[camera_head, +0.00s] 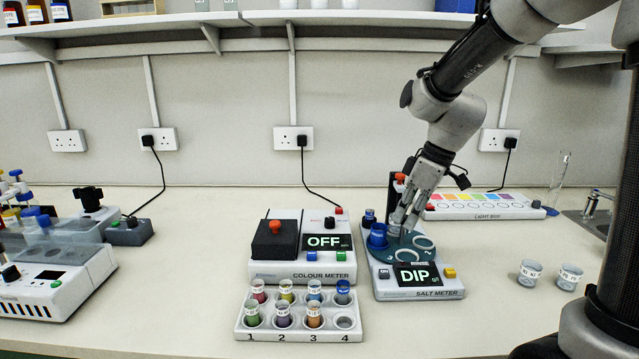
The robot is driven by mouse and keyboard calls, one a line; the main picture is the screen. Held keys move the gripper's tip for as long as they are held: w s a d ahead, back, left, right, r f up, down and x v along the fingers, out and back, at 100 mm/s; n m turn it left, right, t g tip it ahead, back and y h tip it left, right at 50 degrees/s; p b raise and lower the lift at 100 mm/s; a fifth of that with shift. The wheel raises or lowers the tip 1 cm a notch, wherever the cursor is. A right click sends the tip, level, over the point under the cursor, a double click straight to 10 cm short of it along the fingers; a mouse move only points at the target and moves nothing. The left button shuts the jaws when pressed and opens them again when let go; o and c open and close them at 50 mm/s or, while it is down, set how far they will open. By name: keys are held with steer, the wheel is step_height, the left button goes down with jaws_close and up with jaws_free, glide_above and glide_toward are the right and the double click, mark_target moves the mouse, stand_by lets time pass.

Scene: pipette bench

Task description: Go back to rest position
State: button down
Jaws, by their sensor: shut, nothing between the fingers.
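My gripper (403,222) is shut and empty, pointing down over the salt meter (450,291) at the right of centre. Its fingertips are close above the meter's round teal plate (402,258); I cannot tell whether they touch it. The salt meter's display reads DIP. A blue cup (377,235) sits at the left of the plate, beside the gripper. My arm comes in from the upper right. The gripper hides part of the meter's back.
The colour meter (300,272), reading OFF, stands left of the salt meter. A numbered rack (242,334) of coloured vials stands in front. Two clear cups (530,272) stand at right. A light box (480,213) lies behind. A shelf (280,18) spans the wall above.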

steer(key=s+m, duration=0.1)
steer(key=s+d+m, duration=0.2)
steer(key=shift+s+d+f+g+h, duration=0.2)
steer(key=shift+s+f+g+h, duration=0.1)
steer(key=shift+s+f+h, duration=0.1)
steer(key=s+d+r+m+t+h, duration=0.1)
steer(key=s+d+r+m, duration=0.3)
steer(key=s, duration=0.4)
steer(key=s+d+r+m+t+h, duration=0.1)
steer(key=s+d+r+m+t, duration=0.2)
steer(key=s+d, duration=0.4)
steer(key=shift+s+d+r+m+h, duration=0.2)
steer(key=shift+s+r+m+h, duration=0.1)
steer(key=shift+s+r+m, duration=0.3)
